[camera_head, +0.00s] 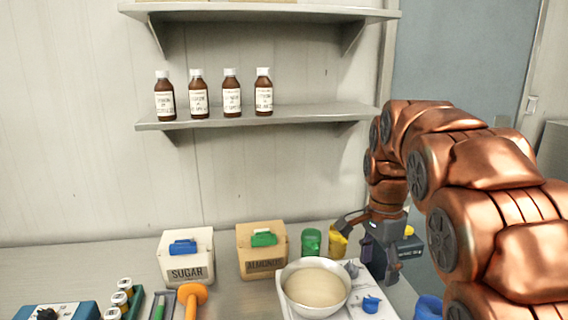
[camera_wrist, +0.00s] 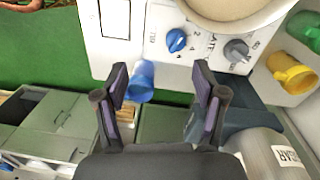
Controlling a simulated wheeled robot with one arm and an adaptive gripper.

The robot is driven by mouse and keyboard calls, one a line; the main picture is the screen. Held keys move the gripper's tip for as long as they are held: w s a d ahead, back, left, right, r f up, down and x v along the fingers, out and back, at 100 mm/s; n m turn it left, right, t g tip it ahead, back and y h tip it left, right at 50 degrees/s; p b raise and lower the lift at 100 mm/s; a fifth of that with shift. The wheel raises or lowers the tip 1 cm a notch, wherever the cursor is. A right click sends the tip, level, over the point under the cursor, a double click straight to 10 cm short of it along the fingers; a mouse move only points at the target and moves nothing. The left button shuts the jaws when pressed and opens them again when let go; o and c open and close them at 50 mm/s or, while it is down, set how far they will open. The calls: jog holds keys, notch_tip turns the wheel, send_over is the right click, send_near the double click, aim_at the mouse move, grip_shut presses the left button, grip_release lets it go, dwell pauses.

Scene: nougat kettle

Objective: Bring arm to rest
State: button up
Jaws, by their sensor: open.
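My copper-coloured arm reaches in from the right in the head view, with my gripper (camera_head: 385,240) hanging over the right end of the counter. In the wrist view my gripper (camera_wrist: 165,90) is open, its two fingers apart with nothing held between them. Past the fingertips, a blue cup (camera_wrist: 141,80) stands at the edge of the white appliance (camera_wrist: 112,50). The appliance carries a bowl of pale mixture (camera_head: 316,287) and has a blue knob (camera_wrist: 176,40) and a grey knob (camera_wrist: 236,50).
A sugar box (camera_head: 187,262) and an almonds box (camera_head: 262,255) stand at the back of the counter. A green cup (camera_head: 311,241) and a yellow cup (camera_head: 338,240) are close beside my gripper. A shelf (camera_head: 270,115) with several brown bottles is above.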

jog(key=s+f+n, duration=0.3)
jog(key=s+n, duration=0.1)
jog(key=s, duration=0.6)
jog(key=s+f+n, duration=0.4)
jog(key=s+n, duration=0.1)
jog(key=s, duration=0.5)
jog(key=s+a+f+n+g, duration=0.1)
jog(key=s+f+n, duration=0.2)
jog(key=s, duration=0.7)
jog(key=shift+f+n, duration=0.35)
jog(key=shift+n, duration=0.45)
